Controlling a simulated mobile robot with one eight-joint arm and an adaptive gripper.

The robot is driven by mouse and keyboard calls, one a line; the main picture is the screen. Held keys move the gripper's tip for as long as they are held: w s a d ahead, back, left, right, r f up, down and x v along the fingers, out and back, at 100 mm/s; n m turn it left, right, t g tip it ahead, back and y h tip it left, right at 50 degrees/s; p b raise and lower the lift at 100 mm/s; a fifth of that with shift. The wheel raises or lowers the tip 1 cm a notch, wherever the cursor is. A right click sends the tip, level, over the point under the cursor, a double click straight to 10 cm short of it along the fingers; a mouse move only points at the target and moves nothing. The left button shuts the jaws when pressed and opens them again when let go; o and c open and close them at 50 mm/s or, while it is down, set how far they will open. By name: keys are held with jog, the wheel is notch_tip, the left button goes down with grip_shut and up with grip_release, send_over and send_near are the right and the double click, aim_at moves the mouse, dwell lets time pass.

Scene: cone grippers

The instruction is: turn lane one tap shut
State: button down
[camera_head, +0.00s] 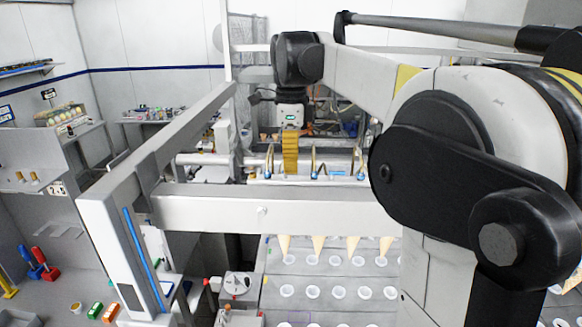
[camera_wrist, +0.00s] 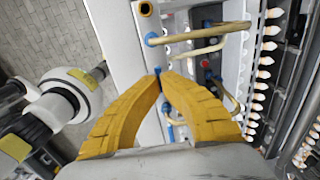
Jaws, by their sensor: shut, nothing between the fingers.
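Several taps with blue fittings and curved brass spouts stand in a row on a white rail. In the head view one tap (camera_head: 315,165) stands just right of my gripper (camera_head: 290,174), another (camera_head: 269,162) just left. The wrist view shows a blue-based tap (camera_wrist: 200,38) above the fingertips. My gripper's yellow fingers (camera_wrist: 161,75) are shut with tips together, pointing down at the rail. A small blue piece shows right at the tips; I cannot tell whether they touch it. No lane labels are readable, so I cannot tell which tap is lane one's.
A white frame beam (camera_head: 230,211) crosses in front of the taps. Below it, several cones (camera_head: 318,244) hang over a grey plate with rows of white-rimmed holes (camera_head: 287,291). The wrist view shows a row of cone-like tips (camera_wrist: 262,75) on the right.

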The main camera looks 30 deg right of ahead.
jog(key=shift+f+n, duration=0.1)
jog(key=shift+n, duration=0.2)
jog(key=n, duration=0.3)
jog(key=shift+w+d+n, duration=0.1)
jog(key=shift+w+n, duration=0.1)
jog(key=shift+n, duration=0.1)
jog(key=n, duration=0.4)
jog(key=shift+w+n, duration=0.3)
jog(key=n, duration=0.4)
jog(key=shift+w, duration=0.25)
jog(key=shift+w+a+n, duration=0.1)
jog(key=shift+a+n, duration=0.05)
jog(key=shift+n, duration=1.1)
jog(key=shift+w+a+n, duration=0.1)
jog(key=shift+a+n, duration=0.05)
jog(key=shift+n, duration=1.1)
jog(key=c, duration=2.2)
grip_release()
jog(key=o, duration=0.6)
jog(key=shift+o, duration=0.2)
